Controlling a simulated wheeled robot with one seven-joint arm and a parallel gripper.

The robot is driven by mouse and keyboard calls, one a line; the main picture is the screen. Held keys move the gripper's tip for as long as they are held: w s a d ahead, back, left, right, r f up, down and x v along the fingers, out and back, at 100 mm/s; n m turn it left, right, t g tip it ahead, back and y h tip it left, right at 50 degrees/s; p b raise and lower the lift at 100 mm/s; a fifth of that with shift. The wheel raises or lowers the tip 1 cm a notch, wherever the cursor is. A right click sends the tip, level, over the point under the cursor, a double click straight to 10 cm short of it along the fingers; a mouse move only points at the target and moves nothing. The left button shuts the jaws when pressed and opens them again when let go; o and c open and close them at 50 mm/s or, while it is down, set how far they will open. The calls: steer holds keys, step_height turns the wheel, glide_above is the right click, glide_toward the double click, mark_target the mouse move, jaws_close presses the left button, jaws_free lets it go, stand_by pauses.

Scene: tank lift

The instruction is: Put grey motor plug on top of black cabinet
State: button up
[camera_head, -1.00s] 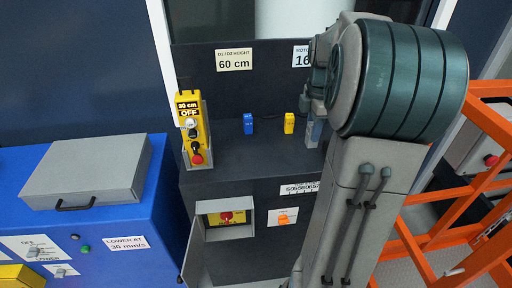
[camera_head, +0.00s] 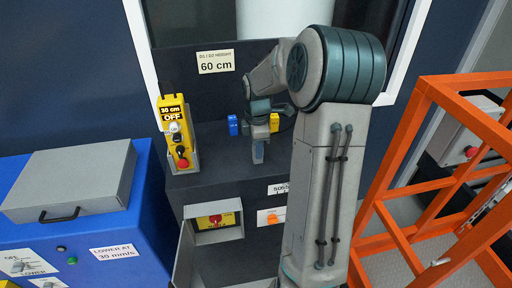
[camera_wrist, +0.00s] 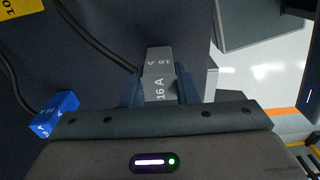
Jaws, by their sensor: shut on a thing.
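My gripper (camera_wrist: 159,92) is shut on the grey motor plug (camera_wrist: 158,72), which is marked 16 A and shows between the fingers in the wrist view. A dark cable runs up to the plug. In the head view my gripper (camera_head: 259,148) is over the top of the black cabinet (camera_head: 208,148), toward its right part. The plug is hard to make out there. I cannot tell whether the plug touches the cabinet top.
A blue plug (camera_head: 233,125) and a yellow plug (camera_head: 275,122) are at the back of the cabinet top. A yellow control box (camera_head: 175,130) stands at its left. A blue cabinet (camera_head: 140,205) bears a grey case (camera_head: 75,180). Orange railing (camera_head: 400,235) is at the right.

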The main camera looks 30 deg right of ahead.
steer(key=shift+f, duration=0.2)
steer(key=o, duration=1)
steer(key=shift+o, duration=0.2)
steer(key=shift+r, duration=0.15)
step_height(320, 180, up, 11)
steer(key=s+a+f+m+t, duration=0.1)
steer(key=s+a+m, duration=0.6)
steer(key=s, duration=0.3)
steer(key=s+a+f+m+t, duration=0.1)
steer(key=s+a+m, duration=0.7)
steer(key=s, duration=0.3)
steer(key=shift+a+t+p, duration=0.35)
steer(key=shift+a+t, duration=0.05)
